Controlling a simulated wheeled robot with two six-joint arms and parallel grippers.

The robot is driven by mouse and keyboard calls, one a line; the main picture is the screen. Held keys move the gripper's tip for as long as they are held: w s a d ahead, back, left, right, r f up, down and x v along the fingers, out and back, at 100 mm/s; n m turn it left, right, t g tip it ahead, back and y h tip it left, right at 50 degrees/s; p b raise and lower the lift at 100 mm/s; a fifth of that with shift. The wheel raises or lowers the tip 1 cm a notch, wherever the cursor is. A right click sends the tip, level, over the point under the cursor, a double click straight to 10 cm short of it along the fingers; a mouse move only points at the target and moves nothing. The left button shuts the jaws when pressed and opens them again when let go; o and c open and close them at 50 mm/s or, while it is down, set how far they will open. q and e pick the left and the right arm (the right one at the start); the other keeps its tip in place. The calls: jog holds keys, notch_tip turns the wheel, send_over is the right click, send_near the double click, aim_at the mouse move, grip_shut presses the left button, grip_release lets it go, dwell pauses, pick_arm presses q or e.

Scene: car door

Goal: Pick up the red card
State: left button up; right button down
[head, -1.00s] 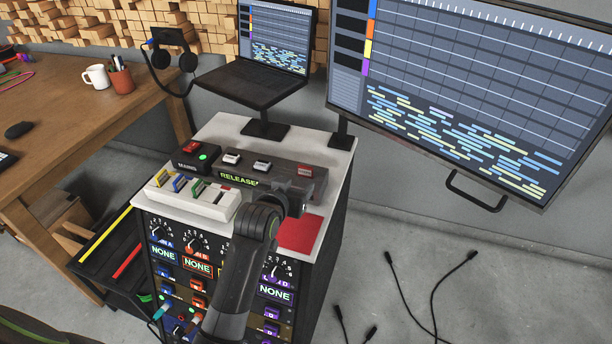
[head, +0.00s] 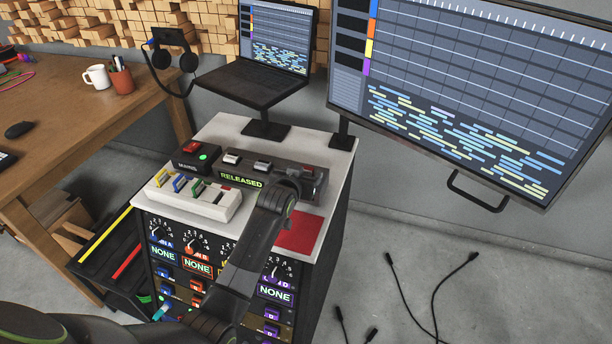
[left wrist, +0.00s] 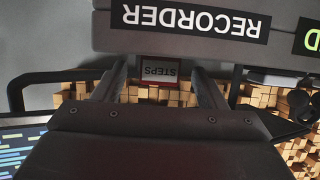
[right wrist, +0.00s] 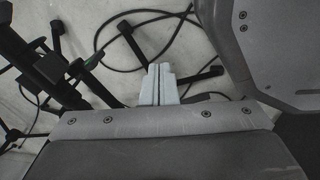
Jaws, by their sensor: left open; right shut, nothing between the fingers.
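A flat red square (head: 299,235) lies on the white cart top at its front right. A small red piece (head: 224,189) shows at the right end of the white holder (head: 215,204), beside a yellow, a blue and a green card; I cannot tell which red thing is the card. My left gripper (head: 311,178) is over the right end of the dark recorder unit (head: 267,172), behind the red square. In the left wrist view its fingers (left wrist: 160,84) are open, with a red-framed STEPS part (left wrist: 160,93) seen between them. My right gripper (right wrist: 160,74) is shut and empty above the floor.
A red-topped box (head: 193,152) stands left of the recorder unit. A laptop (head: 262,80) and a large monitor (head: 470,100) are behind and right. Cables (head: 425,300) lie on the floor at right. A dark tray (head: 105,255) is left of the cart.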

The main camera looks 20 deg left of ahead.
pick_arm(q)
jog(key=shift+w+f, duration=0.2)
jog(key=shift+w, duration=0.25)
jog(key=shift+c, duration=0.2)
jog(key=c, duration=1)
jog(key=shift+r, duration=0.1)
